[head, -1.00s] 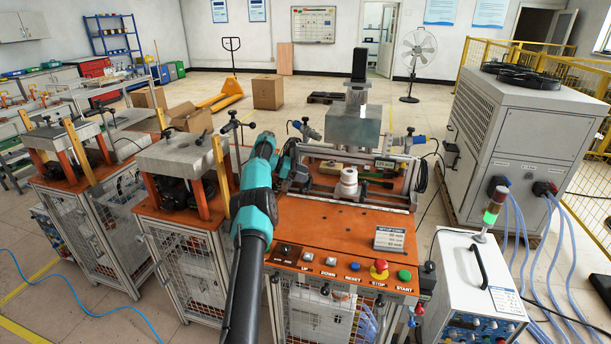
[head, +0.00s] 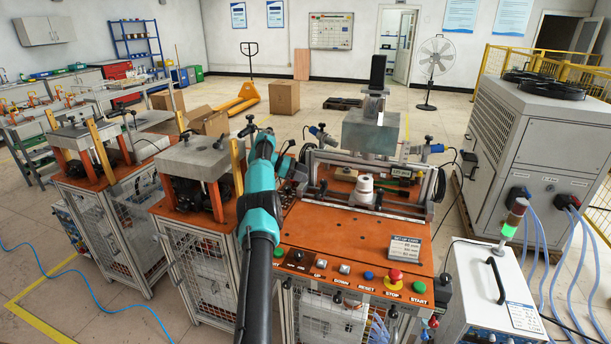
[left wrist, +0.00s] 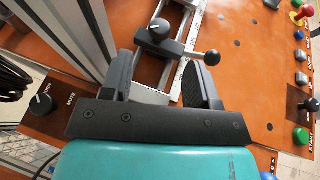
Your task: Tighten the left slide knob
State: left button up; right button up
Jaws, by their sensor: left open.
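A black slide knob with a white pointer line (left wrist: 159,29) sits on a rail in the left wrist view, just beyond my finger tips. A lever with a round black ball end (left wrist: 211,57) reaches from beside it over to the right finger. My left gripper (left wrist: 160,80) is open, its two black fingers apart, with the rail showing between them. In the head view my left gripper (head: 298,170) is at the left end of the press frame (head: 352,206), where it hides the knob. My right gripper is not in view.
A white cylindrical part (head: 364,187) stands in the middle of the frame, under a metal block (head: 370,134). An orange panel with several buttons (head: 345,245) lies in front. A second knob (left wrist: 41,104) is at the left wrist view's left edge. An upright metal profile (left wrist: 75,30) stands beside the left finger.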

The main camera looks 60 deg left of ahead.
aim_at(323, 181)
pick_arm(q)
jog(key=shift+r, duration=0.15)
jog(key=shift+w+r+t, duration=0.15)
jog(key=shift+r+t, duration=0.15)
jog(key=shift+r, duration=0.25)
notch_tip(323, 181, up, 5)
jog(key=d+n+t+y, duration=0.1)
jog(key=n+t+y, duration=0.2)
jog(key=s+d+f+n+g+y, duration=0.1)
jog(key=s+d+f+n+y, duration=0.1)
jog(key=s+d+n+y, duration=0.4)
jog(key=s+y, duration=0.1)
jog(key=s, duration=0.3)
jog(key=shift+s+d+f, duration=0.2)
jog(key=shift+d+f, duration=0.05)
jog(key=shift+f, duration=0.1)
jog(key=shift+w, duration=0.1)
jog(key=x, duration=1.7)
jog(key=shift+w+a, duration=0.1)
jog(key=shift+c, duration=0.3)
